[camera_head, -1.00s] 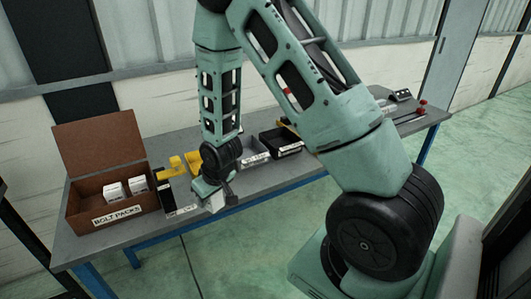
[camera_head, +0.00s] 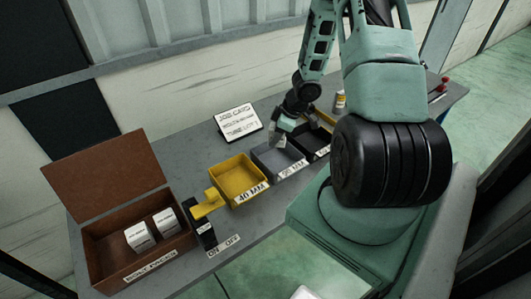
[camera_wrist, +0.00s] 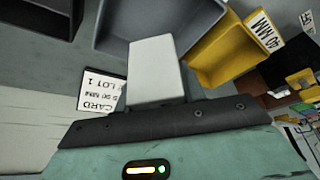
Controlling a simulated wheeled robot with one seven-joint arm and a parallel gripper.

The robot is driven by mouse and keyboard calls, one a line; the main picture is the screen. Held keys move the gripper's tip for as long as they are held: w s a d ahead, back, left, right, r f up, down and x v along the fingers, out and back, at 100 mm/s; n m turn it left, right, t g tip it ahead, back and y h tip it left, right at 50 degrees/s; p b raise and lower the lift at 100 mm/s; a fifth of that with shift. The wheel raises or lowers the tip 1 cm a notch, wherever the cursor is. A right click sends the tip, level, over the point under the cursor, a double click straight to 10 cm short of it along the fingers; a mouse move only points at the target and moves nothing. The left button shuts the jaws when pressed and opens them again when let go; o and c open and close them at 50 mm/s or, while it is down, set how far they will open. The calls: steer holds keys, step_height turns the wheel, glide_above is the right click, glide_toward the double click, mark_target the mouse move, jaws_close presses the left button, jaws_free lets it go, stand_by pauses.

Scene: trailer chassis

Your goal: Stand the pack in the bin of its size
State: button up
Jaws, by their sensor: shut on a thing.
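My gripper (camera_head: 282,132) is shut on a white pack. The pack (camera_wrist: 155,70) shows clearly in the wrist view, projecting from the jaws; its printed size is not visible. In the head view the gripper is over the back side of the grey bin (camera_head: 262,159). The grey bin also shows beyond the pack in the wrist view (camera_wrist: 115,35). A yellow bin (camera_head: 222,187) marked 40 MM stands to its left. A black bin (camera_head: 325,152) stands to its right, partly hidden by my arm.
An open brown box (camera_head: 100,228) labelled BOLT PACKS holds two white packs (camera_head: 140,237). A yellow-handled ON/OFF switch (camera_head: 206,205) stands between it and the yellow bin. A job card (camera_head: 238,121) leans behind the bins. A small can (camera_head: 340,99) stands farther right.

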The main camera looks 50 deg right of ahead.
steer(key=b, duration=0.3)
glide_above(271, 163)
steer(key=s, duration=0.1)
steer(key=f, duration=0.3)
steer(key=d+f, duration=0.1)
steer(key=f, duration=0.1)
steer(key=shift+f, duration=2.45)
steer(key=shift+f+b, duration=0.1)
steer(key=shift+b, duration=0.2)
steer(key=o, duration=1.2)
steer(key=p+v, duration=0.3)
steer(key=v, duration=0.9)
steer(key=shift+a, duration=0.1)
